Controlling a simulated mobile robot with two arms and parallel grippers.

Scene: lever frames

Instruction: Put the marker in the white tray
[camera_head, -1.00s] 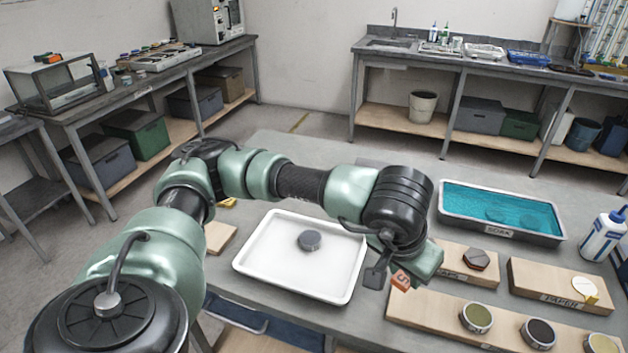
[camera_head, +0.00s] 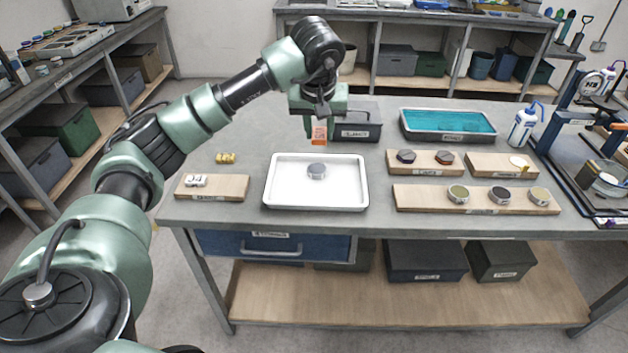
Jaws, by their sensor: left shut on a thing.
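The white tray (camera_head: 280,195) lies on the grey workbench with a dark grey round puck (camera_head: 316,171) inside it. The gripper points down and holds the marker upright, in the picture just above the tray's back edge. The marker looks raised off the bench; its exact height is hard to tell. The gripper hides part of the marker's top. My right gripper is not in view.
Wooden boards with round samples (camera_head: 474,198) lie right. A dark bin (camera_head: 358,122), a teal-filled tray (camera_head: 448,138) and a bottle (camera_head: 524,124) stand behind.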

